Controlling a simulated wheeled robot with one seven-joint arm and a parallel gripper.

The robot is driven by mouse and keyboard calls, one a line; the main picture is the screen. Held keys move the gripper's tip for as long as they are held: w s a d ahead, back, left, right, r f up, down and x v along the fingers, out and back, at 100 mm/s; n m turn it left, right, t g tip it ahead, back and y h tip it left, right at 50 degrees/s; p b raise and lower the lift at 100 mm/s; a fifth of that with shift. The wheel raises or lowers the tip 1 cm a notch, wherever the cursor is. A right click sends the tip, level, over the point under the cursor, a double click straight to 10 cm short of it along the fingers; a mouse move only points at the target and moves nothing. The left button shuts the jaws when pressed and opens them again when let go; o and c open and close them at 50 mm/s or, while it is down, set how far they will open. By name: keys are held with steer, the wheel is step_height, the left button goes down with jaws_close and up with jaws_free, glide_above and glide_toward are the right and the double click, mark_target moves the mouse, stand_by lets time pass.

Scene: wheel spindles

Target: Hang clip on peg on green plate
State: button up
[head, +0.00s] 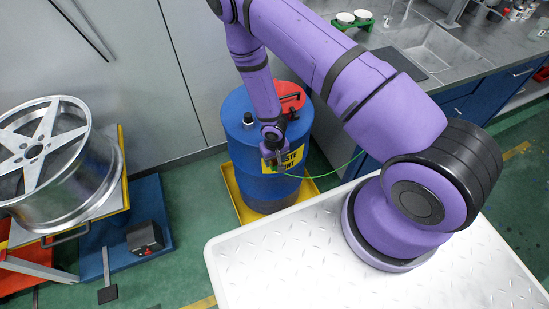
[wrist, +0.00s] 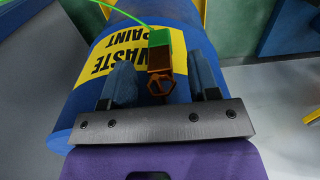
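My gripper (wrist: 163,88) is in front of the blue waste drum, its two fingers apart. Between the fingers is a brown, copper-coloured clip (wrist: 159,83) with a hexagonal opening at its near end and a green part (wrist: 159,39) at its far end. Gaps show between the clip and both fingers in the wrist view. A thin green cable (wrist: 121,12) runs from the green end to the upper left. In the head view my gripper (head: 273,158) is small beside the drum's yellow label, and the clip is hard to make out. I cannot identify a peg or a green plate.
The blue drum (head: 240,155) stands in a yellow tray (head: 246,212). A silver wheel (head: 75,185) rests on a stand at left. A metal-topped table (head: 290,265) is in front, and a counter with a sink (head: 425,55) is at upper right. Green floor shows between them.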

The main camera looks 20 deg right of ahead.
steer(key=shift+f, duration=0.1)
step_height(320, 180, up, 11)
steer(key=shift+a, duration=0.45)
steer(key=shift+w, duration=0.15)
steer(key=w+d+r+t+h, duration=0.1)
steer(key=d+r+t, duration=0.15)
steer(key=r, duration=1.45)
steer(key=d+r+t, duration=0.1)
steer(key=d+r, duration=0.2)
steer(key=r, duration=1.5)
steer(key=s+d+r+t+y, duration=0.1)
steer(key=s+d+r, duration=0.1)
steer(key=s+r, duration=1.7)
steer(key=s, duration=0.3)
steer(key=shift+s+d+r+t, duration=0.15)
steer(key=shift+s+t, duration=0.2)
steer(key=shift+s, duration=0.05)
steer(key=shift+c, duration=1.6)
